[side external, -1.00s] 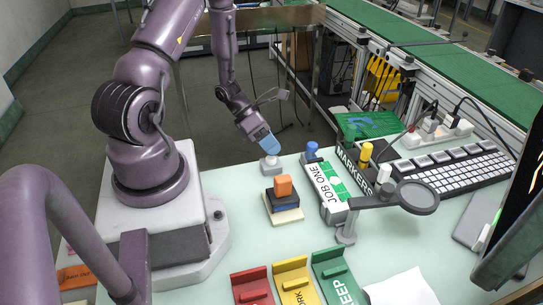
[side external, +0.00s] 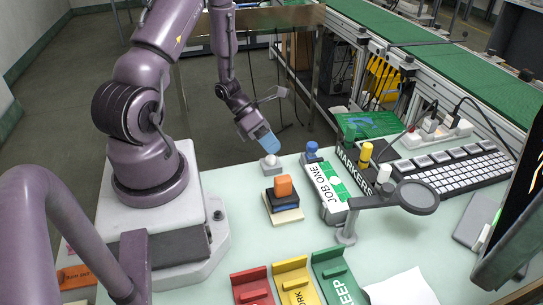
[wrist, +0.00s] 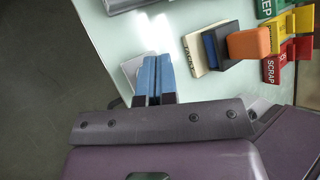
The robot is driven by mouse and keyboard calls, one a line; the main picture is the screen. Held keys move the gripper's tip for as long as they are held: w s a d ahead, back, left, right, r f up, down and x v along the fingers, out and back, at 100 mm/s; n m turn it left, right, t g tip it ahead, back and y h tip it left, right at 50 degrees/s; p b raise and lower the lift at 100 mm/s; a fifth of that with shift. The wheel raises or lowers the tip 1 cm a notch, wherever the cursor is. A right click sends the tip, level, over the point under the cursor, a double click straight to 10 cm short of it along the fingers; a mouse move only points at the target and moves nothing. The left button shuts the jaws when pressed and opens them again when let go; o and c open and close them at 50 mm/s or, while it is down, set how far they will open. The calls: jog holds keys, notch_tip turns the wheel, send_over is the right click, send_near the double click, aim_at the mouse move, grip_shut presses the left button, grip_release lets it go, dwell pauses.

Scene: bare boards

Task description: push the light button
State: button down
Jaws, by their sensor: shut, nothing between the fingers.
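The light button is a small whitish dome on a grey square base (side external: 271,168), at the table's far edge in the side external view. My gripper (side external: 269,144) has its blue fingers together and empty, pointing down just above the dome. I cannot tell whether the fingertips touch it. In the wrist view the blue fingers of my gripper (wrist: 155,78) are side by side. A corner of the grey base (wrist: 131,68) shows to their left, and the dome is hidden behind the fingers.
A stack of blocks with an orange one on top (side external: 283,186) stands close in front of the button. The JOB ONE holder (side external: 326,190), a blue-topped peg (side external: 312,150) and a magnifier arm (side external: 375,199) are to the right. Red, yellow and green trays line the front.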

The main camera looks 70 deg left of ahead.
jog(key=shift+r, duration=0.1)
jog(key=shift+r, duration=2.9)
